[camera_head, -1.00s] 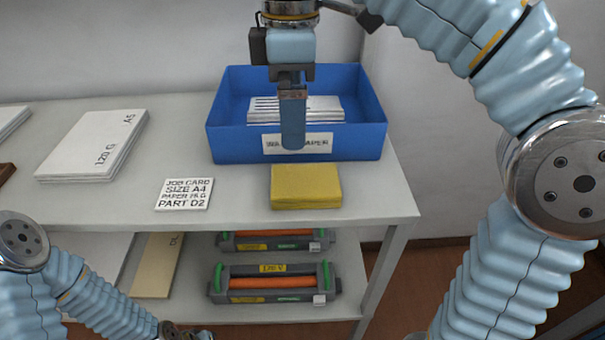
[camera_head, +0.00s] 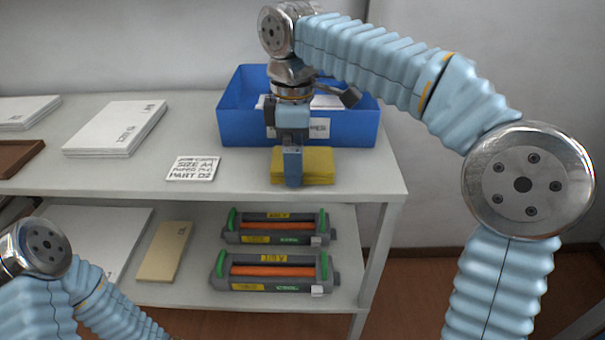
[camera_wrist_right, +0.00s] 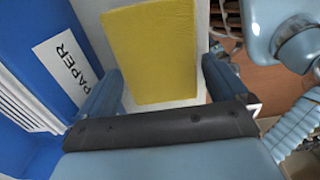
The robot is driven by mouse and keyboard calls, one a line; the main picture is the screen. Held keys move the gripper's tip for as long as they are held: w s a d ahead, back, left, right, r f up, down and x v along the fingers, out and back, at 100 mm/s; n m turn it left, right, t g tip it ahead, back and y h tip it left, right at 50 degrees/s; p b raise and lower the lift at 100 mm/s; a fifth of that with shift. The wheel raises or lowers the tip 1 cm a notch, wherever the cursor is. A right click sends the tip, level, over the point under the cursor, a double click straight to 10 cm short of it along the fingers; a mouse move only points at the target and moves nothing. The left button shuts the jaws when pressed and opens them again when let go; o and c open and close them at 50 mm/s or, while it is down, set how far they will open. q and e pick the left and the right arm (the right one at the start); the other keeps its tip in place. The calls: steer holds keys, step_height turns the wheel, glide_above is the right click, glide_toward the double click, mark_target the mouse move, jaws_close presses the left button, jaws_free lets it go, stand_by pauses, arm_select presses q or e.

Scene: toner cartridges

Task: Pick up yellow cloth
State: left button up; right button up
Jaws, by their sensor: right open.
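The yellow cloth (camera_head: 318,166) is a folded flat block on the top shelf, in front of the blue bin. My right gripper (camera_head: 292,175) comes down from above and covers the cloth's left part in the head view. In the right wrist view the cloth (camera_wrist_right: 152,50) lies ahead of the two spread fingers, between their lines. The right gripper (camera_wrist_right: 160,85) is open with nothing in it. Whether its fingertips touch the cloth cannot be told. My left arm shows at the lower left, but its gripper is out of the picture.
The blue bin (camera_head: 235,125) with paper stands right behind the cloth; its wall also shows in the wrist view (camera_wrist_right: 62,25). A job card (camera_head: 193,168) and a paper stack (camera_head: 115,128) lie to the left. Two toner cartridges (camera_head: 270,272) sit on the lower shelf.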

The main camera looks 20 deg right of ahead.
steer(key=shift+r, duration=0.1)
steer(key=c, duration=0.9)
steer(key=shift+r, duration=0.25)
steer(key=shift+c, duration=0.2)
step_height(320, 180, up, 2)
steer(key=shift+r+p, duration=0.1)
steer(key=shift+p, duration=0.4)
steer(key=s+r, duration=1)
steer(key=s, duration=0.4)
steer(key=shift+r, duration=0.15)
steer(key=o, duration=0.6)
steer(key=c, duration=0.4)
